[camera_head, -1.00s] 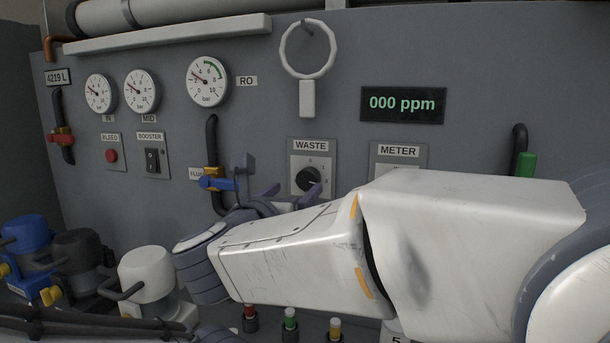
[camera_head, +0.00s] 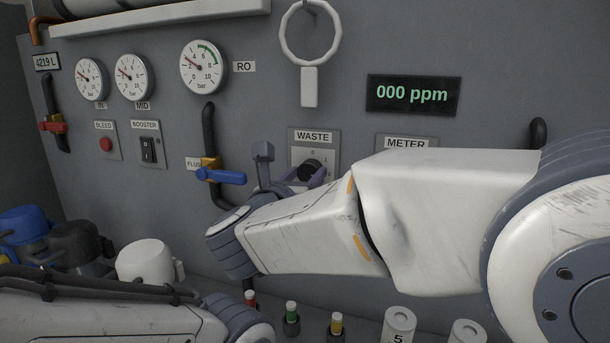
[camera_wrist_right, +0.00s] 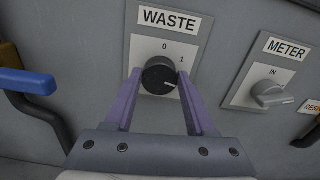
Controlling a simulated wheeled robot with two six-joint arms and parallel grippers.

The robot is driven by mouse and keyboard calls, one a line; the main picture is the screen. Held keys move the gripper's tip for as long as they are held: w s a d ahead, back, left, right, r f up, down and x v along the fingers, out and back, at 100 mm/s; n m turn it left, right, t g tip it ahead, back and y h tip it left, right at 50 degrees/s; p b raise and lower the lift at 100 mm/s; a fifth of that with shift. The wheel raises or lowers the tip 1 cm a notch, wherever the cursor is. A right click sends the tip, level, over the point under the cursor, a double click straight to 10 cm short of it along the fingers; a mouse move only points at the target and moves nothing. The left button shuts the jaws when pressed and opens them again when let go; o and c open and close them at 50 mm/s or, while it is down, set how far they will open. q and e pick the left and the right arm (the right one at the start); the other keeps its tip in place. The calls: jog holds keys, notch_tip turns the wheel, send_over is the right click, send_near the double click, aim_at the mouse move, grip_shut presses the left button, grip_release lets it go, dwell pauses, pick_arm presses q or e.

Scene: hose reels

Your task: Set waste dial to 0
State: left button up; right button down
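The waste dial is a round black knob (camera_wrist_right: 158,77) on a pale plate under the WASTE label (camera_wrist_right: 170,20), marked 0 at the top and 1 at the right. Its white mark points right and slightly down, nearer 1 than 0. It also shows, partly hidden by my gripper, in the head view (camera_head: 309,170). My right gripper (camera_wrist_right: 160,80) is open, with its purple fingers on either side of the knob. A small gap seems to show at each side; I cannot tell whether either finger touches. My left gripper is out of view.
The METER selector (camera_wrist_right: 271,94) is right of the waste plate. The blue flush valve handle (camera_head: 222,176) is close on the left. A ring (camera_head: 309,62) hangs above. Small capped vials (camera_head: 291,318) and white containers (camera_head: 400,325) stand below my right arm.

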jog(key=shift+n, duration=0.3)
jog(key=shift+f+n+b, duration=0.1)
jog(key=shift+n+b, duration=0.35)
jog(key=shift+n, duration=0.15)
jog(key=n, duration=0.2)
jog(key=shift+a+n+b, duration=0.1)
jog(key=shift+n+b, duration=0.2)
jog(key=n, duration=0.4)
jog(key=shift+a, duration=0.1)
jog(key=n+p, duration=0.1)
jog(key=n, duration=0.2)
jog(key=n+p, duration=0.1)
jog(key=n, duration=0.2)
jog(key=n+p, duration=0.2)
jog(key=n, duration=0.1)
jog(key=shift+f, duration=0.1)
jog(key=shift+f+n+p, duration=0.15)
jog(key=shift+n+p, duration=0.4)
jog(key=shift+n, duration=0.75)
